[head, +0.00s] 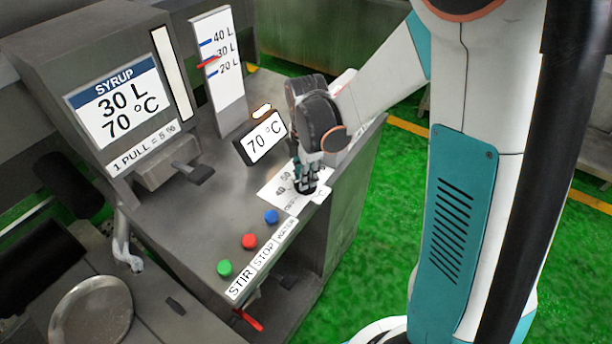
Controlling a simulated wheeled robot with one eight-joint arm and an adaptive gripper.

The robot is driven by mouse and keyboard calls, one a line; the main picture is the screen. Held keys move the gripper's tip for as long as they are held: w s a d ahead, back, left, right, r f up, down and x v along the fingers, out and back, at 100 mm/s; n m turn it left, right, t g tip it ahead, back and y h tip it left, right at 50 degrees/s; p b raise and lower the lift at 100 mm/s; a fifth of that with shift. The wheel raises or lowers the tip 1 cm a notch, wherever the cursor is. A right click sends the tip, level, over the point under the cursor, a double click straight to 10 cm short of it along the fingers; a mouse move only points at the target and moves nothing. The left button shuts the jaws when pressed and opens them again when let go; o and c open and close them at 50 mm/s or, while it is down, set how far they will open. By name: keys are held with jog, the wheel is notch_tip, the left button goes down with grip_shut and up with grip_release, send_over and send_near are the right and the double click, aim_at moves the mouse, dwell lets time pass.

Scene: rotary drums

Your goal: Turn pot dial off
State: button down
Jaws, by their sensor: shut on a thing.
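The pot dial (310,189) is a small dark knob on the machine's sloped top, on a white scale plate (277,192) with temperature marks. The fingers of my gripper (306,182) point down onto it and are shut on it. They hide most of the knob, so its pointer direction cannot be read. A small display (265,137) just behind the dial reads 70 °C.
Blue (271,217), red (249,241) and green (224,268) buttons line the front edge, labelled WATER, STOP and STIR. A syrup panel (116,101) reads 30 L, 70 °C. A level gauge (217,70) stands behind. A red-handled valve (250,320) is below. Green floor is clear at right.

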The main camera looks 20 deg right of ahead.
jog(key=n, duration=0.5)
jog(key=shift+n, duration=0.4)
dwell(0.4)
jog(key=c, duration=1.6)
grip_release()
jog(key=shift+o, duration=0.2)
jog(key=shift+r, duration=0.1)
notch_tip(320, 180, up, 12)
